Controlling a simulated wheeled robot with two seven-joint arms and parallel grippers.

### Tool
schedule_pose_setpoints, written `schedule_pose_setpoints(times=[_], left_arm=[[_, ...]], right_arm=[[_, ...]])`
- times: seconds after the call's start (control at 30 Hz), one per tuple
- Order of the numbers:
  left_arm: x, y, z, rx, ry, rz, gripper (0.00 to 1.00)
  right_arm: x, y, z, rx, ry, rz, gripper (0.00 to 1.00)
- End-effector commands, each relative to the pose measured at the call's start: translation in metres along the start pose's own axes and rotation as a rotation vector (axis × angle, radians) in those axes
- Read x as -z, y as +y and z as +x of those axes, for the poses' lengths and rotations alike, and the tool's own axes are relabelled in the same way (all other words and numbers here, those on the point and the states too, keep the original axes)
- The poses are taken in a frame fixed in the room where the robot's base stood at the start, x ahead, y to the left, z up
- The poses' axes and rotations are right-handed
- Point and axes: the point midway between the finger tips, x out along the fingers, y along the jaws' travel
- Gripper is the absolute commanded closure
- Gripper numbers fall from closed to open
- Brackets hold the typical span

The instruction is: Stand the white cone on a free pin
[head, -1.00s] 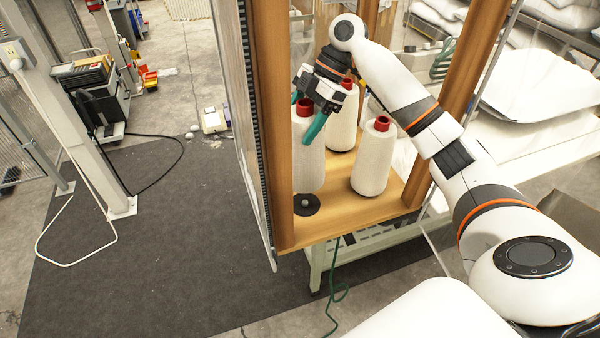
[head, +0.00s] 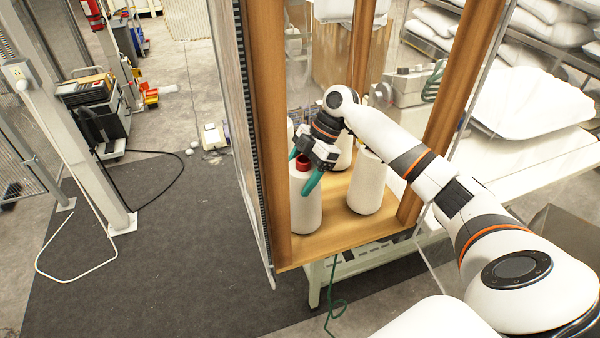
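The white cone (head: 305,208) with a red top (head: 303,162) stands upright at the front left of the wooden shelf. My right gripper (head: 303,168) has its green fingers on either side of the red top and is shut on it. The cone's base covers the spot of the dark pin base, so I cannot tell whether it sits fully down on the pin. A second white cone (head: 367,188) stands to the right, its top behind my arm. Another cone (head: 343,155) behind is partly hidden by my gripper. My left gripper is not in view.
Wooden posts (head: 267,130) flank the shelf opening on the left and the right (head: 455,110). The shelf board (head: 335,235) is bare between the front cones. A white table (head: 540,150) with a pillow (head: 525,105) is at the right.

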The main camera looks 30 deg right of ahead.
Motion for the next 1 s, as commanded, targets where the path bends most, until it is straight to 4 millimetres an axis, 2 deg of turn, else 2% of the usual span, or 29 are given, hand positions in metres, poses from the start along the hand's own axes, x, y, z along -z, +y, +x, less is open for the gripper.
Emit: schedule_pose_setpoints(times=[0.03,0.1,0.37,0.53,0.67,0.8,1.0], left_arm=[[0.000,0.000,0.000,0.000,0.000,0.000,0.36],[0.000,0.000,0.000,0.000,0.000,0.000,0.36],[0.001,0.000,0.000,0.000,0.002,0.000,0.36],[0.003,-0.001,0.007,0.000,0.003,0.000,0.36],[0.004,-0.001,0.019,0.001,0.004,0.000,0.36],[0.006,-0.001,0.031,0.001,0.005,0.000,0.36],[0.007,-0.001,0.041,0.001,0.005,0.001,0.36]], right_arm=[[0.000,0.000,0.000,0.000,0.000,0.000,0.21],[0.000,0.000,0.000,0.000,0.000,0.000,0.10],[0.000,0.000,0.000,0.000,0.000,0.000,0.09],[0.000,-0.001,-0.010,0.004,0.000,-0.001,0.09],[0.002,-0.002,-0.033,0.006,0.000,-0.001,0.09],[0.001,-0.001,-0.064,0.006,0.000,-0.001,0.09],[0.000,-0.001,-0.102,0.003,-0.002,-0.001,0.09]])
